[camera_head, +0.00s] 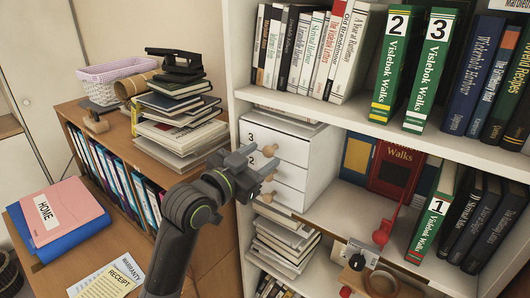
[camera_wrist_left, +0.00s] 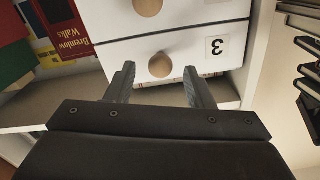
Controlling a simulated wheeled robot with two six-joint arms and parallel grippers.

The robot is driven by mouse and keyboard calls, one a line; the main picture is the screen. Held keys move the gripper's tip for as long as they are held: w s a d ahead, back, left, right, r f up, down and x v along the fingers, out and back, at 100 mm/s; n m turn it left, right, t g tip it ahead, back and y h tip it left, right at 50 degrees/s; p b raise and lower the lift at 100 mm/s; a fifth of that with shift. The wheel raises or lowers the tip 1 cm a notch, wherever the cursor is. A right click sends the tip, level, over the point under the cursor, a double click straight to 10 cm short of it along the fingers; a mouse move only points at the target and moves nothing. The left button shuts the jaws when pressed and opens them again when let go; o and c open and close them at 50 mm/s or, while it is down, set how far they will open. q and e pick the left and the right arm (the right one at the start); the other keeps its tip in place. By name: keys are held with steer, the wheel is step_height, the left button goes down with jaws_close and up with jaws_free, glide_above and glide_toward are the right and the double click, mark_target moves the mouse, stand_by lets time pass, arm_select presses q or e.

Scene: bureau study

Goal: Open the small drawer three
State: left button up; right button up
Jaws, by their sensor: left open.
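A small white drawer unit stands in the shelf. Its top drawer, labelled 3 (camera_head: 286,144), is shut and has a round wooden knob (camera_head: 270,150). My left gripper (camera_head: 259,163) is open in front of the unit. In the left wrist view the picture is upside down: the drawer 3 front (camera_wrist_left: 192,50) fills the middle, and its knob (camera_wrist_left: 161,65) shows between the two open fingers (camera_wrist_left: 159,78). Contact is not visible. The drawer labelled 2 lies directly under drawer 3, with its own knob (camera_wrist_left: 148,6). My right gripper is not in view.
Stacked books (camera_head: 284,244) lie below the unit. Red and green books (camera_head: 397,168) stand to its right. A stack of books (camera_head: 180,125) sits on the wooden cabinet at left. A shelf board (camera_head: 400,128) runs above and to the right.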

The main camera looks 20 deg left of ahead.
arm_select(q)
steer(key=shift+x, duration=1.15)
steer(key=shift+c, duration=0.5)
jaws_close()
